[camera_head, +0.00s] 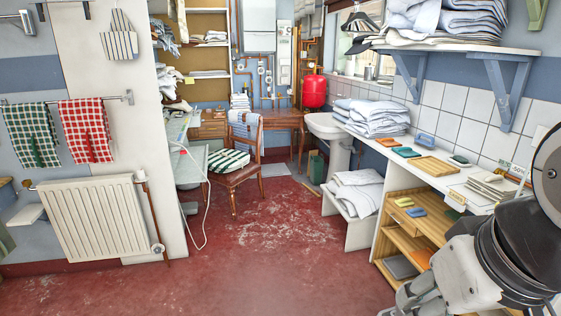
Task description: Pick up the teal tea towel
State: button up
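A small folded teal cloth (406,152) lies flat on the white counter, between an orange-red folded cloth (387,142) and a wooden tray. A blue-teal folded cloth (416,211) lies on the wooden shelf below, beside a yellow one (404,202). At this size I cannot tell for sure which of the two is the teal tea towel. My gripper (412,300) is at the bottom edge, in front of the shelf unit and apart from both cloths. It is partly cut off by the frame, and its fingertips do not show clearly.
The white counter (368,144) runs along the right wall, with a wooden tray (434,167) and folded white linen (372,116). A wall shelf (455,48) hangs above. A chair (238,172) stands further back. The red floor (270,235) in the middle is clear.

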aim_at(405, 152)
jog(key=i, duration=1.9)
jog(key=i+z, duration=0.15)
jog(key=i, duration=0.4)
jog(key=i+j+z, duration=0.15)
jog(key=i, duration=0.45)
jog(key=i+j+z, duration=0.2)
jog(key=i, duration=0.35)
jog(key=i+j+z, duration=0.5)
jog(key=i, duration=0.15)
